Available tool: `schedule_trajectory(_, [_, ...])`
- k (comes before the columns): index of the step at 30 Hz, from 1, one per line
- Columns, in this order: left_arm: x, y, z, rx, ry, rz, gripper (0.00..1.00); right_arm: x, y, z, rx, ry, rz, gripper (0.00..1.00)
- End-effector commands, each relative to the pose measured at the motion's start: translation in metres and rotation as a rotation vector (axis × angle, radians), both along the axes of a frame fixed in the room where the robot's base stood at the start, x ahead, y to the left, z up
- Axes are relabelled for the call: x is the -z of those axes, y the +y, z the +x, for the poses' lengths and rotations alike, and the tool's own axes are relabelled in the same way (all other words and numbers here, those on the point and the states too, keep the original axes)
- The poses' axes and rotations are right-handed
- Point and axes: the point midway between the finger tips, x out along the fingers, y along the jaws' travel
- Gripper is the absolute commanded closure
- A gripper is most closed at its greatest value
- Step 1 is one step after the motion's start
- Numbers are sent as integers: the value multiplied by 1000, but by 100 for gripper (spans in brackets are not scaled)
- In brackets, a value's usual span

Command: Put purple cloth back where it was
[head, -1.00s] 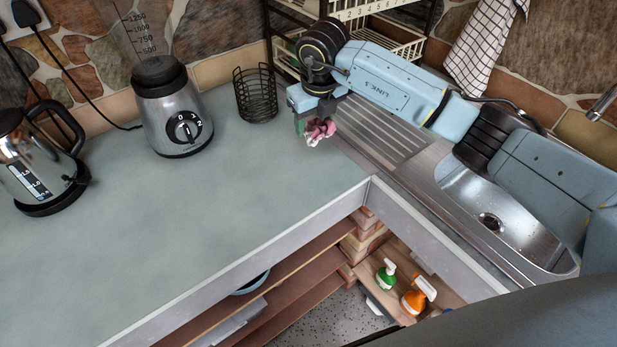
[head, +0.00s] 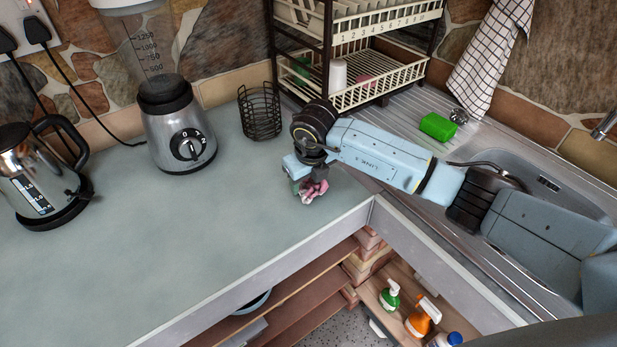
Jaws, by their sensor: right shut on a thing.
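The purple cloth (head: 313,192) is a small crumpled pink-purple bundle in the head view. My right gripper (head: 309,183) is shut on it and points down over the grey-green counter (head: 200,235), near the inner corner of the worktop. I cannot tell whether the cloth touches the counter. My left gripper is not in view.
A black wire basket (head: 260,112), a blender (head: 176,125) and a kettle (head: 40,178) stand along the back wall. A dish rack (head: 380,75) and a green sponge (head: 438,127) are by the sink. Spray bottles (head: 421,318) stand on a lower shelf. The middle counter is clear.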

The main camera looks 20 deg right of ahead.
Motion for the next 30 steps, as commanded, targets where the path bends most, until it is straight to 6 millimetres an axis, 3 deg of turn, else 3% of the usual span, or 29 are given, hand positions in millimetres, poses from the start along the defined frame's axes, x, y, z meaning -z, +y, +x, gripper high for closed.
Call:
schedule_trajectory(10, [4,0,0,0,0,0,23,4,0,0,0,-1,0,85])
schedule_trajectory(11, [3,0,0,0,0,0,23,3,0,0,0,-1,0,40])
schedule_trajectory(15, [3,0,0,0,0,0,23,3,0,0,0,0,0,22])
schedule_trajectory(25, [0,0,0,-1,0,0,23,0,0,0,0,0,0,22])
schedule_trajectory(30, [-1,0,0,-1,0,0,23,-21,0,-4,-1,-4,1,22])
